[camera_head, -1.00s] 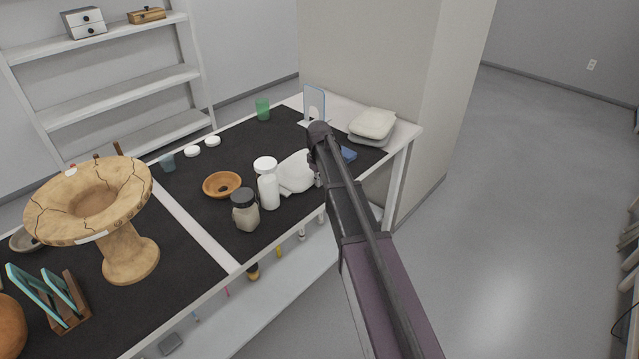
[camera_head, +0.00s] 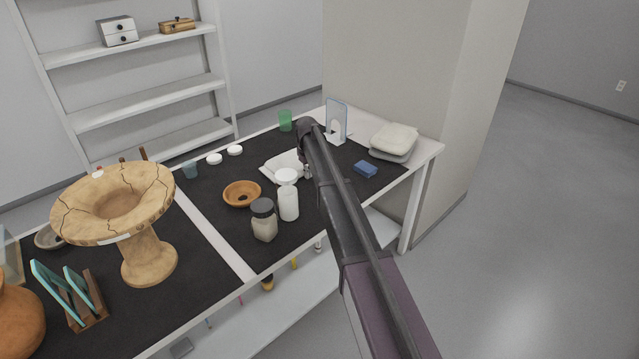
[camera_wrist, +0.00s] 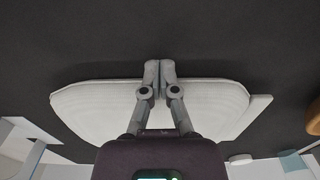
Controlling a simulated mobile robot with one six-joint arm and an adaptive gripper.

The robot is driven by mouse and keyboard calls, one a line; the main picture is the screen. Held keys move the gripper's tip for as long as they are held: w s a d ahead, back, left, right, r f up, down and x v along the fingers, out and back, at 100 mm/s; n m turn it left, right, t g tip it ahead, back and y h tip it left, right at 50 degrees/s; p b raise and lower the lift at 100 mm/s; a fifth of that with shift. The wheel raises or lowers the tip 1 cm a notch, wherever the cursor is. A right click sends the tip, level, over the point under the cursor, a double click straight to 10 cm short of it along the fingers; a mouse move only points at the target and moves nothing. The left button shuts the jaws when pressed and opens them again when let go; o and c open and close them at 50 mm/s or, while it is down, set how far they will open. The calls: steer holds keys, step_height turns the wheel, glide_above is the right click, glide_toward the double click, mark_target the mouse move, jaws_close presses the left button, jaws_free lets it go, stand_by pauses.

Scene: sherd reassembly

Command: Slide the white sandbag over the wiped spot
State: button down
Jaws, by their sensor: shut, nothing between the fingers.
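The white sandbag (camera_head: 279,164) lies on the dark mat, behind the white bottle and partly hidden by it and by my arm. In the wrist view the sandbag (camera_wrist: 85,105) is a wide, pale, rounded shape lying across behind my fingers. My gripper (camera_wrist: 160,64) is shut and empty, its fingertips together at the sandbag's edge over the dark mat. In the head view my gripper (camera_head: 308,172) shows just right of the sandbag, low at the mat. Whether the fingers touch the sandbag is not clear. I cannot make out a wiped spot; it may be covered.
A white bottle (camera_head: 289,203), a dark-lidded jar (camera_head: 264,224) and an orange bowl (camera_head: 242,188) stand close by. A blue block (camera_head: 365,169) and folded pale pads (camera_head: 395,137) lie to the right. A clear upright panel (camera_head: 337,118) stands behind. The cracked vessel (camera_head: 147,260) stands left.

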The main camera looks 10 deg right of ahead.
mark_target(296, 163)
steer(key=w+a, duration=0.2)
steer(key=w, duration=0.1)
steer(key=w+a, duration=0.2)
steer(key=w, duration=0.1)
steer(key=w+a, duration=0.2)
steer(key=w, duration=0.1)
steer(key=shift+w+a, duration=0.2)
steer(key=shift+s+d, duration=0.15)
steer(key=shift+s, duration=0.05)
steer(key=shift+s+d, duration=0.3)
steer(key=shift+s, duration=0.25)
steer(key=shift+s+d+r+p, duration=0.25)
steer(key=shift+s+d, duration=0.1)
steer(key=shift+s, duration=0.2)
steer(key=shift+s+d+r+p, duration=0.2)
steer(key=shift+s+d, duration=0.15)
steer(key=shift+s, duration=0.2)
steer(key=shift+w+r+p, duration=0.15)
steer(key=shift+r+p, duration=0.45)
steer(key=shift+p, duration=0.05)
step_height(296, 163, up, 8)
steer(key=p, duration=0.7)
steer(key=shift+p, duration=0.4)
